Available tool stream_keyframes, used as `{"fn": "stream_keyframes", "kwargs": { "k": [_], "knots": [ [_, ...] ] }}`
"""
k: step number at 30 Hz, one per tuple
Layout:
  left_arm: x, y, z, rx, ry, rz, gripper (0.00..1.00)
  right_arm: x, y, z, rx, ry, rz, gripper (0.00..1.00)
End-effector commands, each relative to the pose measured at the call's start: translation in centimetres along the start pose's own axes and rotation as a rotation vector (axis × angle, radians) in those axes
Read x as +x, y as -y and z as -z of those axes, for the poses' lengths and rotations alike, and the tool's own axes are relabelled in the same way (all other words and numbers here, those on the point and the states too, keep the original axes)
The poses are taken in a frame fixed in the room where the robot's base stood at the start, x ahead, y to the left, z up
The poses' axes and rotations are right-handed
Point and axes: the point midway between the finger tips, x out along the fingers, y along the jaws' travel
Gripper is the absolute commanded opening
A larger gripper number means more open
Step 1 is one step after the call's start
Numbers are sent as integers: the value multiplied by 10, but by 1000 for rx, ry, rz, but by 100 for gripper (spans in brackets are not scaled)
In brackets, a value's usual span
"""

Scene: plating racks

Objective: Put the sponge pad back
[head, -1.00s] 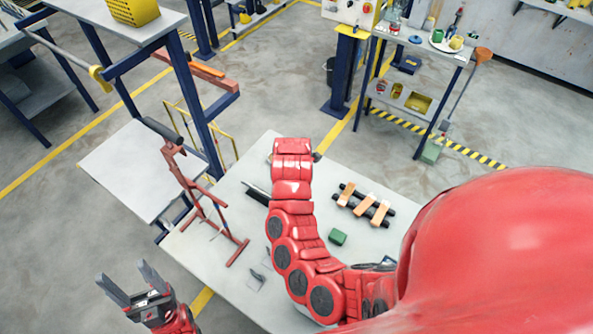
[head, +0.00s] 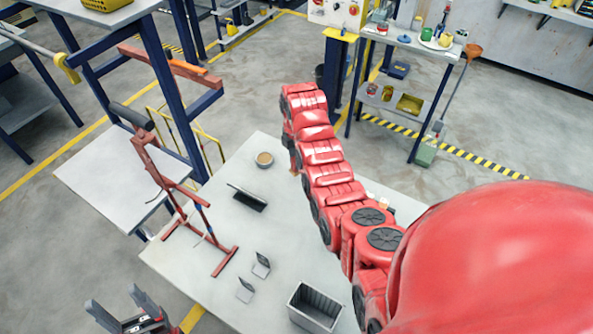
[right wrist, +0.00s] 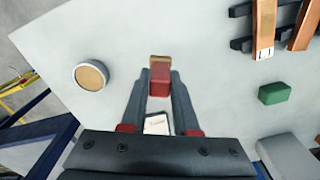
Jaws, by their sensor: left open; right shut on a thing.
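In the right wrist view my right gripper (right wrist: 159,88) is shut on a small red block with a tan end, which seems to be the sponge pad (right wrist: 160,79). It is held out over the pale table. In the head view my right arm mostly hides this gripper; a small brown bit shows beside the arm's far end. A round dish with a tan top (right wrist: 90,75) stands left of the gripper, apart from it; it also shows in the head view (head: 264,159). My left gripper (head: 116,315) is open and empty, off the table's near left side.
A green block (right wrist: 275,93) and orange-brown bars on a dark rack (right wrist: 263,28) lie to the right. A grey bin (head: 314,307) stands at the near edge.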

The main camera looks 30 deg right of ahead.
Motion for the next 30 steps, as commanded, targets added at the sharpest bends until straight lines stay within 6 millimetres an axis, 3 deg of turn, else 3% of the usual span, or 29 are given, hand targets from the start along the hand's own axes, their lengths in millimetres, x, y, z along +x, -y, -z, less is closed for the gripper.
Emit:
{"fn": "stream_keyframes", "kwargs": {
  "k": [5,7,14,26,27,30],
  "knots": [
    [-3,0,-1,0,0,0,64,0,-4,-5,2,1,-3,0],
    [5,0,1,0,0,0,64,1,-4,-6,3,0,0,0],
    [23,1,4,0,0,0,64,28,-3,-5,2,-1,2,0],
    [19,1,3,0,0,0,64,38,-4,-5,2,1,-3,0],
    [18,1,3,0,0,0,64,39,-4,-5,2,1,-3,31],
    [20,1,3,0,0,0,64,38,-4,-5,2,1,-3,49]
  ]
}}
